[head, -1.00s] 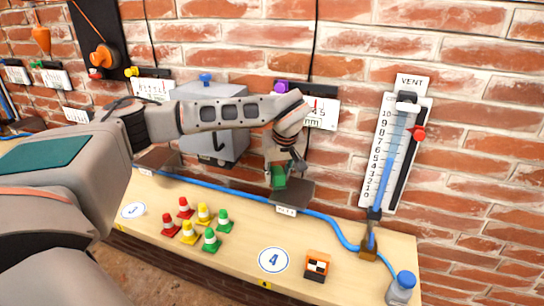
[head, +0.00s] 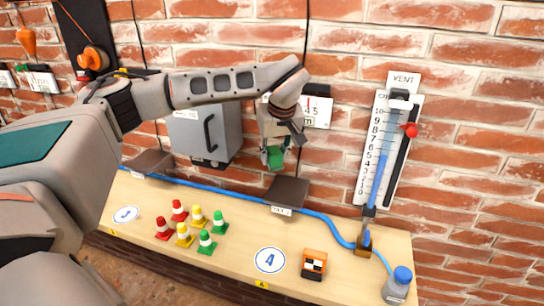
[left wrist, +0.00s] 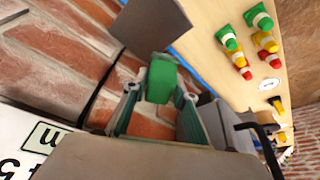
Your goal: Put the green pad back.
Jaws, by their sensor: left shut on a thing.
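The green pad (head: 275,158) is held between the fingers of my left gripper (head: 274,150), in front of the brick wall. It also shows in the left wrist view (left wrist: 161,80), between the two fingertips. The pad is above a dark tray (head: 290,187) with a small label on its front, and a gap shows between them. A second dark tray (head: 153,163) sits farther left on the bench. The tray near the pad shows at the top of the left wrist view (left wrist: 150,25). My right gripper is not in view.
Several red, yellow and green cones (head: 190,228) stand on the wooden bench (head: 230,265). An orange block (head: 314,264) and a blue-capped bottle (head: 398,285) are at the right. A blue hose (head: 235,193) runs along the bench. A grey cabinet (head: 225,133) is behind my arm.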

